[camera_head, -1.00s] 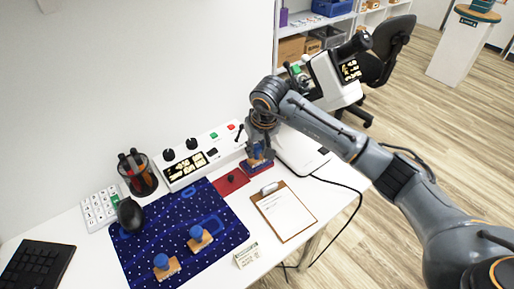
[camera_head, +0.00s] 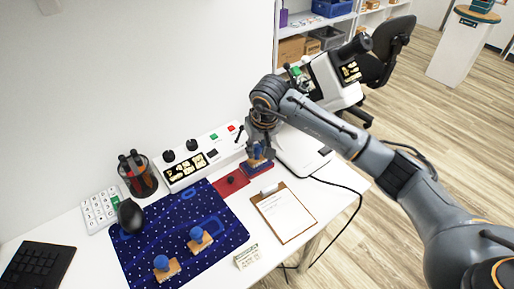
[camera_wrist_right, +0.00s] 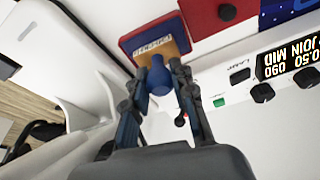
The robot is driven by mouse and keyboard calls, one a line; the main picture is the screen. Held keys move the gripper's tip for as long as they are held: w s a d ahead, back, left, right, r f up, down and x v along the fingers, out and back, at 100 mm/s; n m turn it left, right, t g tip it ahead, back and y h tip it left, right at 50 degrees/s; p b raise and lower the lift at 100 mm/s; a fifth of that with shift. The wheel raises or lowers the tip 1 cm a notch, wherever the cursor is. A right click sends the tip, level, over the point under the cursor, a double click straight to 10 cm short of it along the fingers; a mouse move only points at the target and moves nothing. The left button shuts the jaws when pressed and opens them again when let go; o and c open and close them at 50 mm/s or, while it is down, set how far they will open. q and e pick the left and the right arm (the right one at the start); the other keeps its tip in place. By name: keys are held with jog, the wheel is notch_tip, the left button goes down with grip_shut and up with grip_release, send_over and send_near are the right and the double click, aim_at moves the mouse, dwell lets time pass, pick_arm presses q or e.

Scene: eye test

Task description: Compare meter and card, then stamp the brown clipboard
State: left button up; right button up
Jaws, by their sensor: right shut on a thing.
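My right gripper (camera_head: 259,145) is shut on the blue handle of a stamp (camera_wrist_right: 158,78). The stamp's wooden block is at a dark blue ink pad (camera_head: 257,168) with a red edge; whether it presses on it I cannot tell. The brown clipboard (camera_head: 261,202) lies to the right of the pad, with white paper under its clip. The white meter console (camera_head: 222,146) stands along the wall; its lit display shows partly in the right wrist view (camera_wrist_right: 290,58), including "JOIN MID". A small printed card (camera_head: 247,256) is at the front edge, too small to read. My left gripper is out of view.
Two stamps (camera_head: 200,239) (camera_head: 166,267) stand on a starry blue mat (camera_head: 140,262). A red lid-like square (camera_head: 231,182) with a dark knob lies beside the pad. A pen cup (camera_head: 139,174), black mouse (camera_head: 130,215) and keypad (camera_head: 101,208) are left. A white microscope-like device (camera_head: 300,155) stands right.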

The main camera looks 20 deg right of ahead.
aim_at(257, 145)
notch_tip(257, 145, up, 2)
jog(key=shift+p, duration=0.35)
jog(key=shift+r, duration=0.4)
notch_tip(257, 145, up, 2)
jog(key=shift+w+p, duration=0.1)
jog(key=shift+p, duration=0.55)
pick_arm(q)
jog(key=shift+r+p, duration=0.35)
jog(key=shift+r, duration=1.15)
pick_arm(e)
jog(key=shift+r, duration=0.8)
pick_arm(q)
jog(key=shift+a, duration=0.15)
